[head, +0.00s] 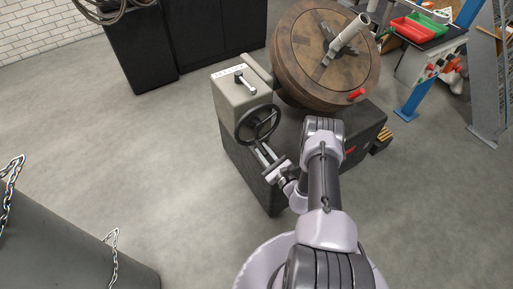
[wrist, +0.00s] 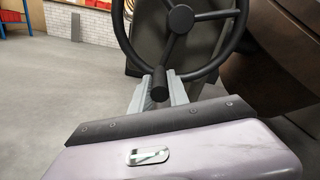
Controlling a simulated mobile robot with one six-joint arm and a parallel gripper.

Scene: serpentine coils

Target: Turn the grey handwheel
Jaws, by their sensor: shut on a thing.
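The dark grey handwheel (head: 258,124) is a spoked wheel on the front of a beige headstock (head: 229,97). In the wrist view the handwheel (wrist: 181,18) fills the upper middle, its top cut off by the frame edge. A dark handle (wrist: 159,84) sticks out from the bottom of its rim towards the camera. My gripper (head: 262,152) reaches the lower rim from the front. In the wrist view my gripper (wrist: 159,90) has one pale finger on each side of the handle and is shut on it.
A large round wooden disc (head: 300,60) with a chuck is mounted right of the headstock. A dark base block (head: 365,128) stands below it. A black cabinet (head: 140,50) stands behind. A grey drum with chains (head: 60,240) is at lower left. The floor between is clear.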

